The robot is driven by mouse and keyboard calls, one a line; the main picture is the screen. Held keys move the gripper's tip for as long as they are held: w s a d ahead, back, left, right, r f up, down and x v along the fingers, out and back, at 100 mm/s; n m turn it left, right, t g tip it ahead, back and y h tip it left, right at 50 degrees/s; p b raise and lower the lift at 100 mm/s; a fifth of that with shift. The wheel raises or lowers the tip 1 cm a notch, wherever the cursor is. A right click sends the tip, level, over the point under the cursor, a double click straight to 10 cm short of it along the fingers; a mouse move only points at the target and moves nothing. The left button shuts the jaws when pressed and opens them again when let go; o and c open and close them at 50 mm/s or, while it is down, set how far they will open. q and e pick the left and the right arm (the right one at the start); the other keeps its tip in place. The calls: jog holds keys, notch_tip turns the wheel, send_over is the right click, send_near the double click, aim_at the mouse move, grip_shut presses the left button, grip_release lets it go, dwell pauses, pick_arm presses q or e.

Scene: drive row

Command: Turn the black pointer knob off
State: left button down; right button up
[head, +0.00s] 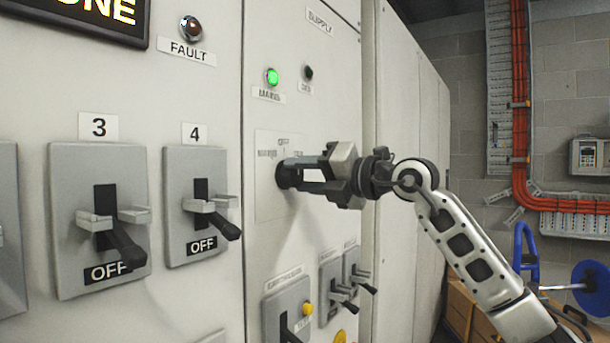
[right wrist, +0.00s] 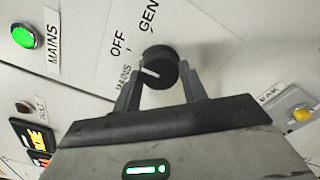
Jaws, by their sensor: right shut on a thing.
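The black pointer knob (head: 283,175) sticks out from a pale plate (head: 268,205) on the cabinet front, below the green MAINS lamp. In the right wrist view the knob (right wrist: 161,62) shows a short white line on its face, pointing to the left, toward the side of the MAINS and OFF labels. Which of these it lines up with exactly, I cannot tell. My right gripper (head: 305,174) is shut on the knob, one finger on each side, as the right wrist view also shows (right wrist: 160,84). My left gripper is out of view.
Lever switches 3 (head: 115,240) and 4 (head: 207,220), both marked OFF, stand out left of the knob. Smaller levers (head: 340,292) stick out below it. The green MAINS lamp (head: 272,77) is lit. A blue-framed trolley (head: 526,250) stands at the right.

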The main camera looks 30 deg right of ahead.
dwell(0.4)
jog(key=o, duration=1)
jog(key=shift+c, duration=0.2)
jog(key=shift+s+d, duration=0.1)
jog(key=shift+s, duration=0.1)
pick_arm(q)
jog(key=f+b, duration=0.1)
jog(key=b, duration=0.3)
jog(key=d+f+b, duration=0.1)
jog(key=b, duration=0.3)
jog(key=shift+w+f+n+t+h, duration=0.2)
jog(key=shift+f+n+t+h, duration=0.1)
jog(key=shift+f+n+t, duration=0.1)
pick_arm(e)
jog(key=v, duration=1.5)
jog(key=shift+s, duration=0.3)
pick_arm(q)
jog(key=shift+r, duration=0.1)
